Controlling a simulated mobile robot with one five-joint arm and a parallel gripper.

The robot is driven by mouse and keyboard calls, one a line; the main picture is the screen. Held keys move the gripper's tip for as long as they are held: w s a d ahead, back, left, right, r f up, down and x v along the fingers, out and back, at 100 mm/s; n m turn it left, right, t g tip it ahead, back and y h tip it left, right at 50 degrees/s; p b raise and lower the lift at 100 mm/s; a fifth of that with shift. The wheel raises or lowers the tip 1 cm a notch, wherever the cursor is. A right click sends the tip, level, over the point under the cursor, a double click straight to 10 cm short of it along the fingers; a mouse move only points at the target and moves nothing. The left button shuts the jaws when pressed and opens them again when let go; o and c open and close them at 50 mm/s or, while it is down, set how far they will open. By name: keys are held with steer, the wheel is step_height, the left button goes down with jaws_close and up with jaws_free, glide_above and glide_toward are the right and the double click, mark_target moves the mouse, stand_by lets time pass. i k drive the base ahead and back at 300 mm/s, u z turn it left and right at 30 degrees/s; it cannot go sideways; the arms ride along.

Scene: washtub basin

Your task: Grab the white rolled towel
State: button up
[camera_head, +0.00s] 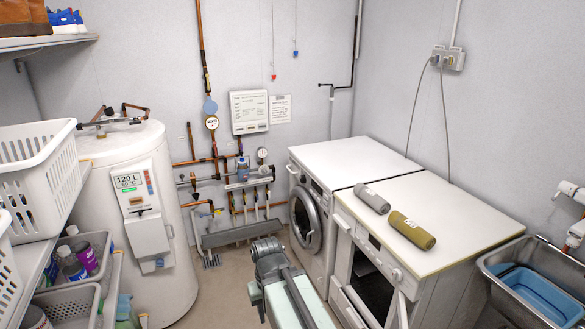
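Two rolled bundles lie on the white top of the front machine (455,215). One is a grey roll (376,201) with a pale label at its far end. The other is an olive-brown roll (414,232), nearer and to the right, with a small pale label. No clearly white rolled towel shows; the grey roll is the lighter of the two. My arm comes up from the bottom middle, and my gripper (267,251) is at its far end, left of the machines and apart from both rolls. Its fingers are not clear, so I cannot tell if it is open.
A washing machine (306,218) stands behind the front machine, whose door (341,256) is ajar. A metal washtub (492,272) with a blue basin (540,292) is at right. A white water heater (165,272) and shelves with baskets (40,180) line the left.

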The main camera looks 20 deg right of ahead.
mark_target(368, 196)
steer(key=u, duration=0.05)
steer(key=i, duration=3.25)
steer(key=z, duration=0.25)
